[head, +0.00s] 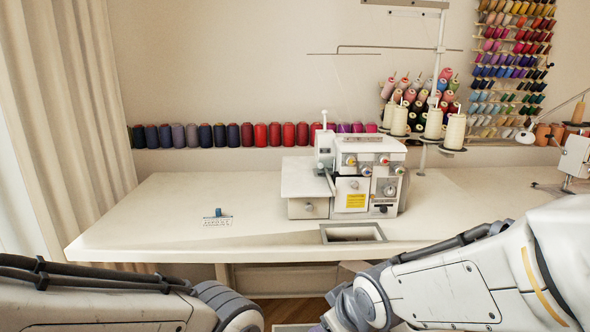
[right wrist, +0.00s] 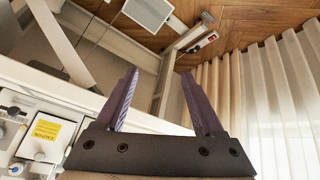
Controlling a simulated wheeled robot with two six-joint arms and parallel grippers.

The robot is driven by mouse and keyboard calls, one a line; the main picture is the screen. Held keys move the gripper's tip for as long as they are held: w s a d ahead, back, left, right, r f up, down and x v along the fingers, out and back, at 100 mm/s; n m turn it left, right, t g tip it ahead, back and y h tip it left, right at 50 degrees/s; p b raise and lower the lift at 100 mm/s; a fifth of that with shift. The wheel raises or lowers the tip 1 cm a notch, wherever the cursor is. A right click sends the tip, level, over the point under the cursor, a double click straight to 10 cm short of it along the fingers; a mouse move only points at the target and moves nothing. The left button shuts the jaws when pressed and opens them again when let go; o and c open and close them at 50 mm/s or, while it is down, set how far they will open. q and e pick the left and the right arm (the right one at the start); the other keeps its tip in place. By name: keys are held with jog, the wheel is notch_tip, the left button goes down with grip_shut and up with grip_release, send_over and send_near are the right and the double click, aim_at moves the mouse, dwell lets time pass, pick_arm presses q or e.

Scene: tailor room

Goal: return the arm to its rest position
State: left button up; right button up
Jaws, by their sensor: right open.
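My right arm (head: 450,285) comes in from the right in the head view and reaches across the lower middle, in front of the table. Its gripper is below the head picture's edge. In the right wrist view my right gripper (right wrist: 166,103) shows with its two dark fingers apart and nothing between them. Beyond the fingers are the table's underside and the wooden floor. My left arm (head: 100,305) lies along the lower left of the head view, and its gripper is out of the picture.
A white sewing table (head: 230,190) spans the view, with a serger (head: 355,180) near its middle and a rectangular cutout (head: 352,234) before it. A small blue item (head: 217,216) lies at left. Thread spools (head: 275,134) line the wall. A curtain (head: 60,120) hangs at left.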

jog(key=s+a+g+h+p, duration=0.15)
jog(key=s+g, duration=0.45)
jog(key=s, duration=1.2)
pick_arm(q)
notch_tip(320, 180, up, 27)
jog(key=p, duration=2.5)
jog(key=shift+f, duration=0.15)
pick_arm(e)
notch_tip(320, 180, up, 26)
jog(key=shift+a+f, duration=0.2)
jog(key=shift+f, duration=0.05)
pick_arm(q)
jog(key=shift+d, duration=0.1)
